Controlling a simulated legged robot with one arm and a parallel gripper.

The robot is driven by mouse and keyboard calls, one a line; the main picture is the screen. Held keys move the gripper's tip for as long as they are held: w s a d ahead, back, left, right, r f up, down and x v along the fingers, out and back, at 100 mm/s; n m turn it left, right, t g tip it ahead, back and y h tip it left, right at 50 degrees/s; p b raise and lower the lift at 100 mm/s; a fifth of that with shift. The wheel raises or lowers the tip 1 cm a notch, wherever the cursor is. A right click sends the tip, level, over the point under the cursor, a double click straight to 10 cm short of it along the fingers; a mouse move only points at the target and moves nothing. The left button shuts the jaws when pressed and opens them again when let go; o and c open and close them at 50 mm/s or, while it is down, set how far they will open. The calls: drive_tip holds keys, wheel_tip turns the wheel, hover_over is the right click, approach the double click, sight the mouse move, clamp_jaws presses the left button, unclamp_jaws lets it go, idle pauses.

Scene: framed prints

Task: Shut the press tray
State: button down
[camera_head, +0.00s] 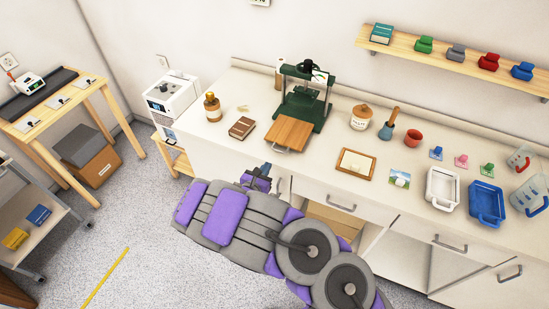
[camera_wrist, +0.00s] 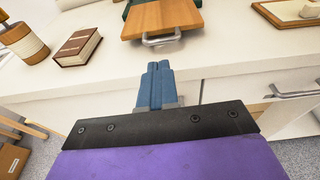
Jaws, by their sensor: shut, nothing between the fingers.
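The green press (camera_head: 304,95) stands at the back of the white counter. Its wooden tray (camera_head: 289,132) sticks out from the press base toward the counter's front edge, with a metal handle (camera_head: 283,151) on its front. In the wrist view the tray (camera_wrist: 160,18) is at the top centre, with its handle (camera_wrist: 161,38) facing me. My gripper (camera_wrist: 157,68) is shut and empty, in front of the counter edge and apart from the handle. In the head view my gripper (camera_head: 264,170) is below the tray, beside the counter front.
A wooden frame (camera_head: 356,164), a lidded jar (camera_head: 361,117) and several bins are to the right.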

sight(275, 161)
drive_tip(key=x, duration=0.2)
drive_tip(key=b+x, duration=0.1)
drive_tip(key=x, duration=0.5)
drive_tip(key=shift+s+d, duration=0.1)
drive_tip(key=shift+d, duration=0.2)
drive_tip(key=shift+w+a+b, duration=0.1)
drive_tip(key=shift+w+b, duration=0.1)
drive_tip(key=shift+b, duration=0.1)
drive_tip(key=shift+a, duration=0.1)
drive_tip(key=shift+a, duration=0.1)
